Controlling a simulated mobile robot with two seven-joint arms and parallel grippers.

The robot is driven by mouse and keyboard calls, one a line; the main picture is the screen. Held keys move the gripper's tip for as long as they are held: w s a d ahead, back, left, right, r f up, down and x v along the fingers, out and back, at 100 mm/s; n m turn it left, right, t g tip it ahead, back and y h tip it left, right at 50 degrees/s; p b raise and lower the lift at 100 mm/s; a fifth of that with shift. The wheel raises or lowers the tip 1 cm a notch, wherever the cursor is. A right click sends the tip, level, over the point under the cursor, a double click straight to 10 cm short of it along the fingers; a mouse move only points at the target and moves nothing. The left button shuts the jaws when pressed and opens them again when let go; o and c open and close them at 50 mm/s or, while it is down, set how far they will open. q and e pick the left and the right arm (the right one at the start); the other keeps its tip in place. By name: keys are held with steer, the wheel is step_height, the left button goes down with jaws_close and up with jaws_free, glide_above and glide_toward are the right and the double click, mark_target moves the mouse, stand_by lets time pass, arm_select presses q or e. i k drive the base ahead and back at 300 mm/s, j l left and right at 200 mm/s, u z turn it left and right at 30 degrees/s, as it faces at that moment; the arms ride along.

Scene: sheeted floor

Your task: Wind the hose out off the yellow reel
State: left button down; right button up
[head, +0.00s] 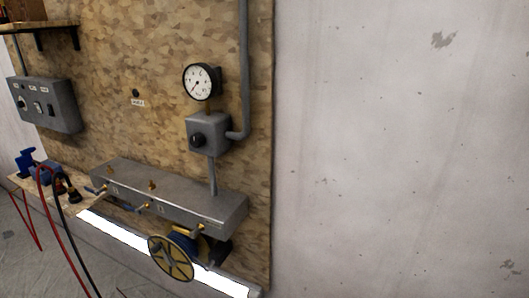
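A yellow reel (171,258) with a spoked round face is mounted low, below the right part of a grey metal manifold box (170,190). Dark blue windings, probably the hose, show just behind its face, partly hidden by it. A small brass fitting (201,228) sits just above the reel. Neither of my grippers shows in the head view.
A chipboard panel (110,60) carries a dial gauge (200,82), a grey knob box (208,134) and a switch box (45,106). Blue tools (28,162) and red and black cables lie at the left. A bright strip (125,235) runs below the manifold. The right wall is bare.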

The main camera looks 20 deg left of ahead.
mark_target(173, 253)
steer(key=u, duration=1.45)
